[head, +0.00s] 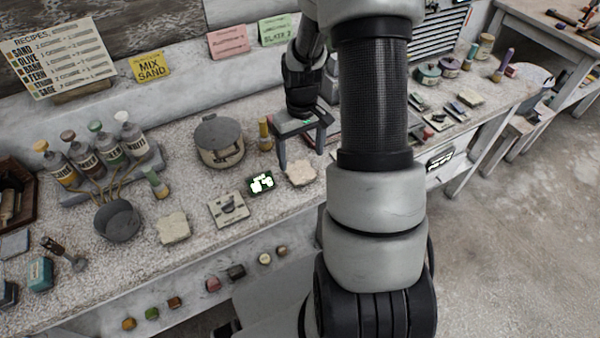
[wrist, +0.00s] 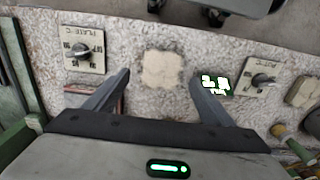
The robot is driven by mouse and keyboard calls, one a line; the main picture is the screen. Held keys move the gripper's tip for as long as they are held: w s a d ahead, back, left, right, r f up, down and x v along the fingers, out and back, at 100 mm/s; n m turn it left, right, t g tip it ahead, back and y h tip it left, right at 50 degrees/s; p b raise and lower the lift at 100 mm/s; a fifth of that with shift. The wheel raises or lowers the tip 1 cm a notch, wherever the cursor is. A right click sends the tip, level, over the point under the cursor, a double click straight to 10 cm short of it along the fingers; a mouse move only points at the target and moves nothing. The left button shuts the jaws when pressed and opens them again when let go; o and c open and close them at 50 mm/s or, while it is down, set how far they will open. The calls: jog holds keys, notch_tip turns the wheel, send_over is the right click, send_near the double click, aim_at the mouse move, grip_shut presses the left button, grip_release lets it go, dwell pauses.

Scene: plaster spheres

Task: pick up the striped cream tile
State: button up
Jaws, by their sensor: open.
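My gripper (head: 301,159) is open and empty above the bench, fingers pointing down. In the wrist view its fingertips (wrist: 160,75) stand apart, with a pale cream tile (wrist: 160,68) showing in the gap between them. The same cream tile (head: 300,173) lies flat on the bench in the head view, just in front of the fingers. Another cream tile (head: 173,227) lies farther left; it shows at the right edge of the wrist view (wrist: 303,90). I cannot make out stripes on either tile.
A lit green display (head: 261,182) and a knob plate (head: 228,208) lie between the two tiles. A grey lidded pot (head: 220,141) and a small yellow-capped bottle (head: 265,134) stand behind. A dark bowl (head: 117,219) is at left. Bare bench lies around the nearer tile.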

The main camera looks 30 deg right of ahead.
aim_at(300, 171)
jog(key=shift+w+a+f, duration=0.1)
jog(key=shift+f, duration=2.85)
jog(key=c, duration=1.3)
